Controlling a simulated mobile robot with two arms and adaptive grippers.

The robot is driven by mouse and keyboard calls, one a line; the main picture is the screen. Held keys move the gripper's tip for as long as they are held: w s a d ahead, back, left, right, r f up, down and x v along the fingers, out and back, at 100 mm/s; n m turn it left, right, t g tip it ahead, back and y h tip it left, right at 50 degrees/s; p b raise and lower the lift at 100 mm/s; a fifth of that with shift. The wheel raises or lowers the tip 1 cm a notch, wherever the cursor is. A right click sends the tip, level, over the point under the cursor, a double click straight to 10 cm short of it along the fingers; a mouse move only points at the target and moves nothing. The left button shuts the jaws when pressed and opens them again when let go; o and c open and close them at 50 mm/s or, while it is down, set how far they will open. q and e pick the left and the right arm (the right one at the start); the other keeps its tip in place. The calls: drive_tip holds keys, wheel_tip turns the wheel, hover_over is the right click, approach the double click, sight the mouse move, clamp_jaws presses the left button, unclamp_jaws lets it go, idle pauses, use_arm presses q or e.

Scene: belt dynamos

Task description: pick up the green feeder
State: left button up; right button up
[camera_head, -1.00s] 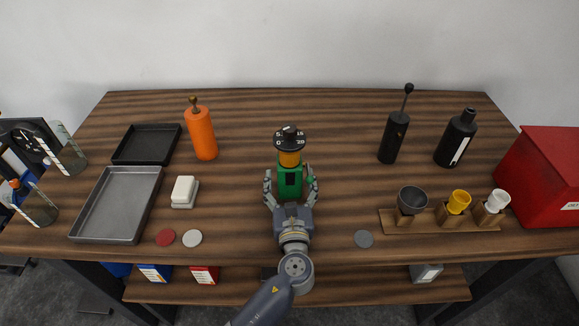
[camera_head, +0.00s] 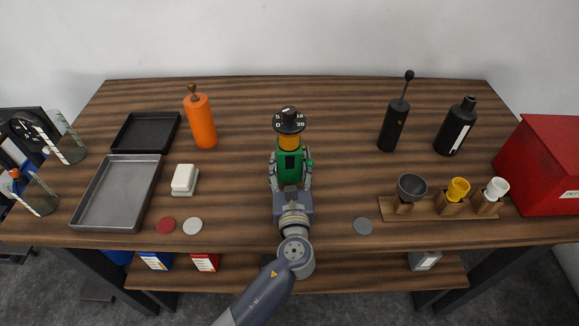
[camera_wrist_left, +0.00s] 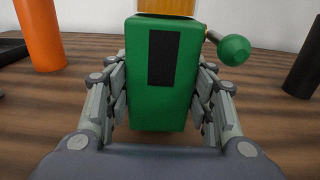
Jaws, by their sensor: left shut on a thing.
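The green feeder (camera_head: 289,168) stands upright near the middle of the table, with a yellow-orange section and a black numbered dial on top. In the left wrist view, its green body (camera_wrist_left: 160,100) with a dark slot fills the middle, and a green knob sticks out at its right. My left gripper (camera_head: 290,178) is shut on the feeder's body, a finger on each side. In the left wrist view the gripper (camera_wrist_left: 160,110) touches both sides. Whether the base is off the table is hard to tell. My right gripper is not in view.
An orange grinder (camera_head: 201,122) and black tray (camera_head: 147,148) stand to the left, near a grey metal tray (camera_head: 110,222). A black grinder (camera_head: 392,128), black bottle (camera_head: 456,128), wooden cup rack (camera_head: 425,210) and red box (camera_head: 548,170) are to the right. Table around the feeder is clear.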

use_arm(q)
wheel_tip(320, 180, up, 3)
drive_tip(key=shift+f, duration=0.15)
drive_tip(key=s+r+b, duration=0.1)
drive_tip(key=s+b, duration=0.1)
drive_tip(key=s, duration=1.4)
drive_tip(key=shift+r, duration=0.15)
drive_tip(key=shift+w+f+p, duration=0.15)
drive_tip(key=shift+w+p, duration=0.05)
drive_tip(key=shift+w, duration=0.5)
drive_tip(key=shift+w+f+p, duration=0.15)
drive_tip(key=shift+w+p, duration=0.05)
drive_tip(key=shift+w, duration=0.5)
drive_tip(key=shift+w+f, duration=0.2)
drive_tip(key=shift+w, duration=0.7)
drive_tip(key=shift+w+f, duration=0.2)
drive_tip(key=shift+w, duration=0.65)
drive_tip(key=shift+w+f, duration=0.2)
drive_tip(key=shift+w, duration=0.7)
drive_tip(key=shift+w+f+b, duration=0.1)
drive_tip(key=shift+w+f, duration=0.25)
drive_tip(key=shift+w, duration=0.95)
drive_tip(key=shift+w+f+b, duration=0.1)
drive_tip(key=shift+w+f, duration=0.2)
drive_tip(key=shift+w, duration=1.05)
drive_tip(key=shift+w+f+b, duration=0.1)
drive_tip(key=shift+w+f, duration=0.25)
drive_tip(key=shift+w, duration=0.95)
drive_tip(key=shift+f, duration=0.6)
drive_tip(key=shift+s, duration=0.1)
